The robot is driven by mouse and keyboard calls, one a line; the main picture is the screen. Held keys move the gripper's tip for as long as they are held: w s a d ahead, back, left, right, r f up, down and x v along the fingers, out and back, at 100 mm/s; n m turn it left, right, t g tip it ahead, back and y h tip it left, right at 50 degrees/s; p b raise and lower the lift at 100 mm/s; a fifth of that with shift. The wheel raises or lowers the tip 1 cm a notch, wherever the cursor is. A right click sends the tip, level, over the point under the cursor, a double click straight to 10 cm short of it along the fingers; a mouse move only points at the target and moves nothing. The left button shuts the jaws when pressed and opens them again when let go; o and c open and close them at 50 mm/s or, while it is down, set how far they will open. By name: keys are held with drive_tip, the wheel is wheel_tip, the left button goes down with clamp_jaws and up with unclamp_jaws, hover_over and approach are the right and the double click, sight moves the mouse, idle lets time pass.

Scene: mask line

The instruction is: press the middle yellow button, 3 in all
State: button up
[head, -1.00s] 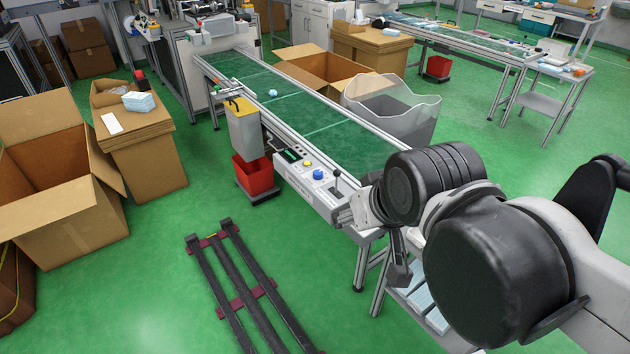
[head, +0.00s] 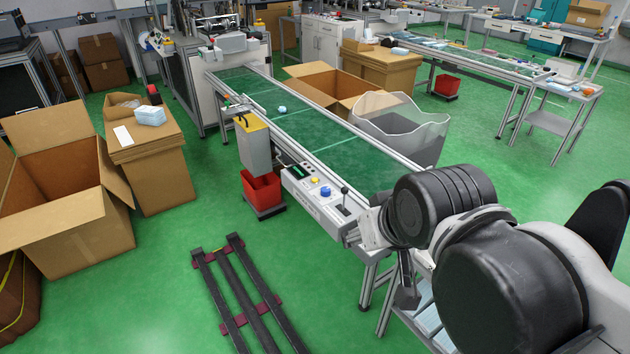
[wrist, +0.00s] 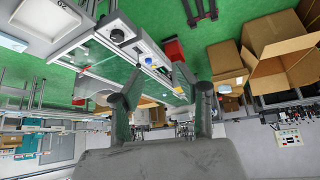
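The yellow button (head: 314,180) is a small round cap on the pale control panel (head: 313,203) along the conveyor's near side, in the head view. It sits between a small dark display and a blue knob (head: 325,191). A black-knobbed lever (head: 344,190) stands at the panel's right end. In the wrist view, which looks upside down, the blue knob (wrist: 148,61) and a black knob (wrist: 117,36) show beyond my gripper (wrist: 160,95). Its two fingers are apart with nothing between them. I cannot surely pick out the yellow button there. In the head view my arm largely hides the gripper.
The green conveyor (head: 300,124) runs behind the panel, with a small pale-blue item (head: 282,109) on it. A grey box with a yellow top (head: 252,122) and a red bin (head: 262,188) stand left of the panel. Dark rails (head: 240,295) lie on the open floor in front.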

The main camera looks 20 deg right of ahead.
clamp_jaws()
idle(1.2)
